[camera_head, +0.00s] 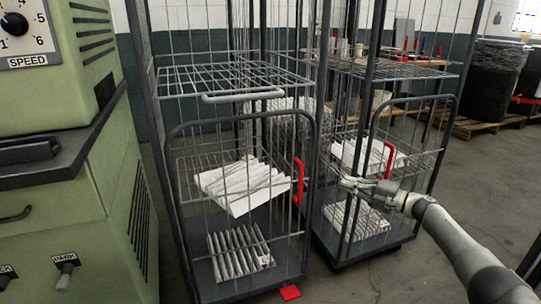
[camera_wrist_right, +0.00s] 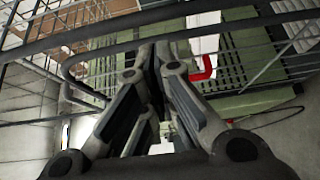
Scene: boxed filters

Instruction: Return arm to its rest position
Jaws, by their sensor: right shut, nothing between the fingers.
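My right arm comes in from the lower right in the head view. Its gripper (camera_head: 352,184) is at the front of the right cage trolley (camera_head: 331,257), level with the trolley's lower shelf, and its fingers are shut and empty. In the right wrist view the gripper (camera_wrist_right: 160,50) shows close up with its fingers together, and trolley wires and a red handle (camera_wrist_right: 203,70) lie beyond them. My left gripper is in neither view.
A green machine (camera_head: 62,215) stands at the far left. A black wrapped drum (camera_head: 492,80) stands on a pallet at the right. Floor (camera_head: 420,268) before the right trolley is open.

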